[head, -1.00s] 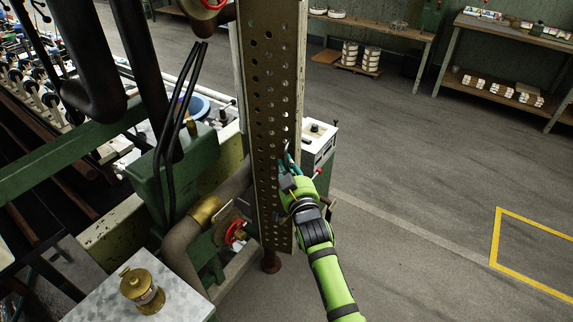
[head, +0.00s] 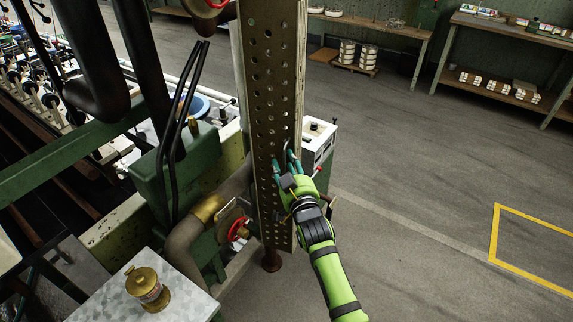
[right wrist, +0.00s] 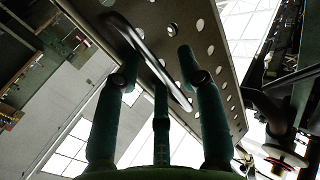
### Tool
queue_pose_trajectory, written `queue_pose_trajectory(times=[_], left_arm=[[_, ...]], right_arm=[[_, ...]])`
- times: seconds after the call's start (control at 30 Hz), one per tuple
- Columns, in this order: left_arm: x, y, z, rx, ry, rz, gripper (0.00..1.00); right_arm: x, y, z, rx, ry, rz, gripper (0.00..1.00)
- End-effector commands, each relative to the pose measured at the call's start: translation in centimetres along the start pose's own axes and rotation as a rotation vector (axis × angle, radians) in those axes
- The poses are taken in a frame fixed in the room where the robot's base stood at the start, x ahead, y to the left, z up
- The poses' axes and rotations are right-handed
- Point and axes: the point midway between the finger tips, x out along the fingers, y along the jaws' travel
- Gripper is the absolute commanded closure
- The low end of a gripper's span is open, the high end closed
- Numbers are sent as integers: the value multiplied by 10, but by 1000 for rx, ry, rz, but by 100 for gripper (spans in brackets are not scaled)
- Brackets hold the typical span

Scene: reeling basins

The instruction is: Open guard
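The guard is a tall perforated metal panel (head: 268,95) standing upright at the corner of the green machine; it fills the upper middle of the right wrist view (right wrist: 205,60). A bar handle (right wrist: 150,60) is fixed to its face. My right gripper (head: 284,160) is at the panel's right side, by the handle. In the right wrist view its teal fingers (right wrist: 160,70) are spread on both sides of the bar and not closed on it. Whether any finger touches the bar or panel is unclear. My left gripper is not in view.
A white-topped control box (head: 319,138) with a red knob stands just behind my right gripper. A pipe with a red valve wheel (head: 238,229) and a brass cup (head: 147,287) on a metal top are at left. The floor at right is clear up to the benches (head: 500,80).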

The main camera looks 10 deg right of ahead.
Motion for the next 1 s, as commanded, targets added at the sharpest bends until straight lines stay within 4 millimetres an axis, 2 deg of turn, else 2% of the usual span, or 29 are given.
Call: queue_pose_trajectory(times=[0.27,0.37,0.7,0.83,1.0], left_arm=[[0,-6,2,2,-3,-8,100],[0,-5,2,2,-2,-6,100],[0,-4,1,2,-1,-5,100],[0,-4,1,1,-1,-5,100],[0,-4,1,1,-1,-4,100]], right_arm=[[-6,0,0,1,0,0,61],[-19,0,1,2,-1,0,61],[-89,0,1,1,-3,0,61],[-108,0,1,0,-2,0,61],[-120,0,0,0,0,0,61]])
